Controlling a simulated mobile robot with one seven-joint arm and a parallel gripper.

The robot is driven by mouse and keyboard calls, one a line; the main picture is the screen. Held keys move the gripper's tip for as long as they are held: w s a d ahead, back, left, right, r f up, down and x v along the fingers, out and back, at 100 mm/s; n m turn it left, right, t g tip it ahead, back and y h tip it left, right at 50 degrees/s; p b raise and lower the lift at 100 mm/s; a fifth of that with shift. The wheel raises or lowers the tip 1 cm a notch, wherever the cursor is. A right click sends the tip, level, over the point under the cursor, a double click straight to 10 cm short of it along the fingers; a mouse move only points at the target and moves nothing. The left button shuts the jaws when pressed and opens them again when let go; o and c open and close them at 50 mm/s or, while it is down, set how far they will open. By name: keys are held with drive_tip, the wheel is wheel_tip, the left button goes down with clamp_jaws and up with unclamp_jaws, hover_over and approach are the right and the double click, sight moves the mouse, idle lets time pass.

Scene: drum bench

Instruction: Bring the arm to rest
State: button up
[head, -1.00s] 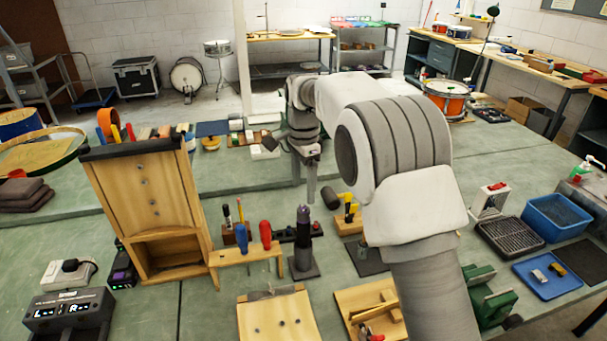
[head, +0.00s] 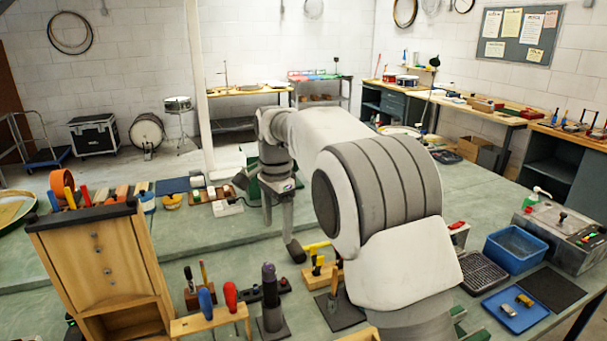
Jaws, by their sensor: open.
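My arm reaches from the lower right over the green bench (head: 200,256). My gripper (head: 277,226) hangs at the arm's far end with its fingers pointing down. It is open, and I see nothing between the fingers. It appears above the middle of the bench, behind the black-headed mallet (head: 296,251) in the picture. Its exact height over the bench is hard to judge. The arm's thick middle links hide part of the bench behind and below them.
A wooden cabinet (head: 98,262) stands at left. A tool rack with a blue-handled tool (head: 206,302) and a dark upright tool (head: 269,290) are in front. A blue bin (head: 514,249) and blue tray (head: 515,310) lie right. Small items line the back left; bare bench lies left of the gripper.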

drive_tip(key=s+d+r+n+t, duration=0.1)
drive_tip(key=s+d+r+n, duration=0.1)
drive_tip(key=s+d+r, duration=0.5)
drive_tip(key=s+d+r+n+t, duration=0.1)
drive_tip(key=s+d+r+n, duration=0.15)
drive_tip(key=s+d, duration=0.5)
drive_tip(key=s+d+f+n+t, duration=0.1)
drive_tip(key=s+d, duration=0.3)
drive_tip(key=s, duration=0.4)
drive_tip(key=s+d+f+n+t, duration=0.2)
drive_tip(key=s+d+f+n, duration=0.2)
drive_tip(key=s, duration=0.4)
drive_tip(key=shift+d, duration=0.75)
